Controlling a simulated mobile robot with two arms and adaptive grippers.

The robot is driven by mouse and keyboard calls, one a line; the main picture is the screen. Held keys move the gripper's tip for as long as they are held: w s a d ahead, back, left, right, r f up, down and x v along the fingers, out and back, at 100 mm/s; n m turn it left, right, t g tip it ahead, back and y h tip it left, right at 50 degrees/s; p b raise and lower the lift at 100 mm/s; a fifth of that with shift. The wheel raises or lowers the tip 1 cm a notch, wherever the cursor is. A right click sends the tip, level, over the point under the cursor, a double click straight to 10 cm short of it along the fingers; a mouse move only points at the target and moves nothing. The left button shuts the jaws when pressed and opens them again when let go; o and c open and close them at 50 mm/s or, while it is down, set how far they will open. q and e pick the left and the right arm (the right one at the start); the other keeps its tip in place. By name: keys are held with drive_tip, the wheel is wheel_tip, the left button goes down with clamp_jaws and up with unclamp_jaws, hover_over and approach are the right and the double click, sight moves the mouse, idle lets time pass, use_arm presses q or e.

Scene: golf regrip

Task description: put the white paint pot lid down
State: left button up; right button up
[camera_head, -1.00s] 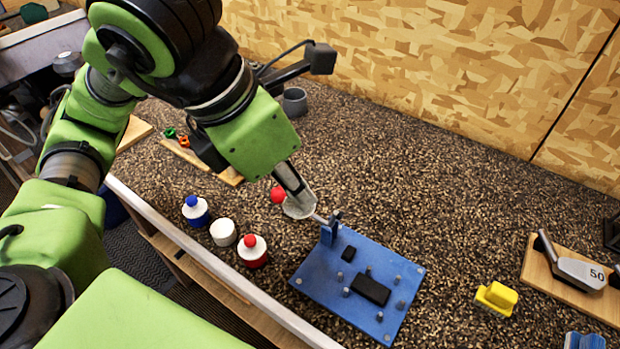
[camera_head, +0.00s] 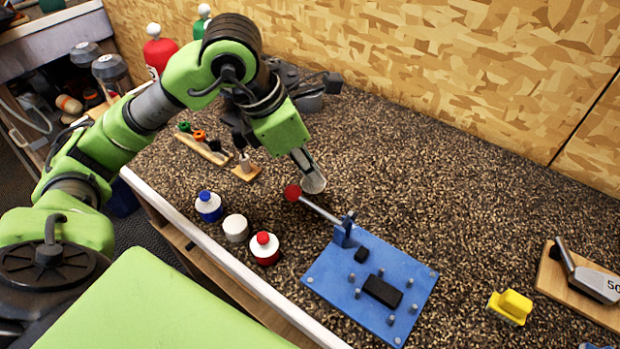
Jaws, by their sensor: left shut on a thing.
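My left gripper (camera_head: 305,163) comes in from the upper left and is shut on the white paint pot lid (camera_head: 314,182), a pale disc held tilted at its fingertips. The lid appears just behind a thin rod with a red end (camera_head: 292,192); I cannot tell how far it is above the bench. My right gripper is not in view.
The rod is held in a blue clamp on a blue base plate (camera_head: 330,284) with pegs and black blocks. A yellow block (camera_head: 510,307) and a club head on a wooden board (camera_head: 567,294) are at right. The speckled bench (camera_head: 450,190) is clear behind the plate.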

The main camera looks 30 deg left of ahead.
sight(305, 185)
use_arm(q)
drive_tip(key=shift+w+a+f, duration=0.2)
drive_tip(key=shift+f, duration=0.2)
wheel_tip(305, 185, down, 3)
drive_tip(key=shift+w+a+f+p, duration=0.1)
drive_tip(key=shift+f+p, duration=0.05)
drive_tip(key=shift+p, duration=0.2)
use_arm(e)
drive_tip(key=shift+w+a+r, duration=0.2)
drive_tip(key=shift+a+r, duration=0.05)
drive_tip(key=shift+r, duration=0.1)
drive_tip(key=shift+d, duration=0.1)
use_arm(q)
drive_tip(key=shift+f, duration=0.2)
drive_tip(key=o, duration=0.7)
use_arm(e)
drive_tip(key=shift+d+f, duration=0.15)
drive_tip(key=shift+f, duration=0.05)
use_arm(q)
drive_tip(key=shift+r, duration=0.15)
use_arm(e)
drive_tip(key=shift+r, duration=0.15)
